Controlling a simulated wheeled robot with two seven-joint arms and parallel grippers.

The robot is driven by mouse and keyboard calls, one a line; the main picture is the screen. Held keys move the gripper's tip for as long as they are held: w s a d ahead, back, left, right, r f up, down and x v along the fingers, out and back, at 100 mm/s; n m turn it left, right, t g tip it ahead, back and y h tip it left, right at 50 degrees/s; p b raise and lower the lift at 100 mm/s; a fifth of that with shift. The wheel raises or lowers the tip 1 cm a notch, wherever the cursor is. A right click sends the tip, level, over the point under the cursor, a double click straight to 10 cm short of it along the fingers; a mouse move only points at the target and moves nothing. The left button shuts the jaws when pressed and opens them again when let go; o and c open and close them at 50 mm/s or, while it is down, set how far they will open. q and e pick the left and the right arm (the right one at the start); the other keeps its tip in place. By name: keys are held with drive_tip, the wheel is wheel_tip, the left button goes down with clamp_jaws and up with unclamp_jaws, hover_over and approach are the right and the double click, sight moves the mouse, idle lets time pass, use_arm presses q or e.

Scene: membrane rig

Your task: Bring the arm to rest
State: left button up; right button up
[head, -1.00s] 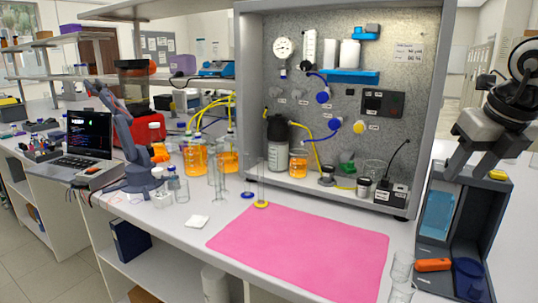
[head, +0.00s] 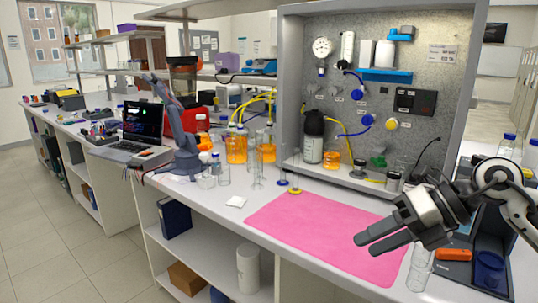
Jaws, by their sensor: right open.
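My right gripper (head: 366,245) is in the lower right of the head view, with its arm coming in from the right edge. Its two dark fingers point left, over the right part of the pink mat (head: 300,232). The jaws are open and nothing shows between them. I cannot tell how high above the mat they are. The hand and arm hide the mat's right corner and part of the bench behind. My left gripper is not in view.
A metal panel rig (head: 420,70) with gauge, tubing and bottles stands behind the mat. A dark tray with an orange block (head: 454,254) and a clear glass (head: 420,270) are beside my right arm. A small bench arm (head: 182,135) stands left. The mat's visible surface is clear.

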drive_tip(key=s+a+f+m+y, duration=0.2)
drive_tip(key=s+a+m+y, duration=0.1)
drive_tip(key=a+y, duration=0.55)
wheel_tip(320, 180, down, 14)
drive_tip(key=d+m+t+h, duration=0.3)
drive_tip(key=m+t+h, duration=0.95)
drive_tip(key=m, duration=1.25)
drive_tip(key=s+d+f+m+g+h, duration=0.1)
drive_tip(key=s+f+m+g+h, duration=0.2)
drive_tip(key=s+f, duration=1.1)
wheel_tip(320, 180, down, 4)
drive_tip(key=m+g, duration=0.2)
drive_tip(key=m, duration=0.3)
drive_tip(key=shift+s+r, duration=0.2)
drive_tip(key=shift+r, duration=0.05)
